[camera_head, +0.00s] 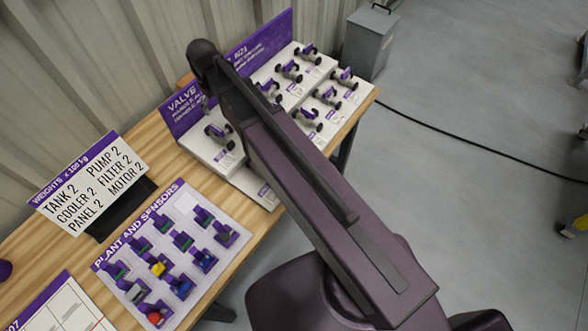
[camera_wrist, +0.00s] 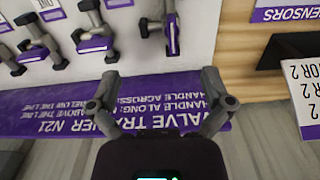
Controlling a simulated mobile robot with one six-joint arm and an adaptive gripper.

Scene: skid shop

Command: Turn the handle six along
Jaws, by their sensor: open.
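The valve trainer (camera_head: 222,168) is a white stepped board with a purple header and rows of small grey valves with dark purple handles. Several valves (camera_head: 307,118) show right of my arm and one (camera_head: 219,136) shows left of it. In the wrist view, valves (camera_wrist: 95,25) line the top, above the upside-down purple header (camera_wrist: 160,108). One valve (camera_wrist: 172,32) is just above my gripper (camera_wrist: 159,80). My gripper is open and empty, over the header and apart from the valves. My arm hides the board's middle in the head view. Valve numbers are unreadable, so six cannot be told.
A plant and sensors board (camera_head: 190,205) and a weights sign (camera_head: 55,197) stand on the wooden bench (camera_head: 22,243) at left. A corrugated wall (camera_head: 80,80) is behind. A grey box (camera_head: 368,45) stands beyond the bench. The floor at right has a black cable (camera_head: 470,145).

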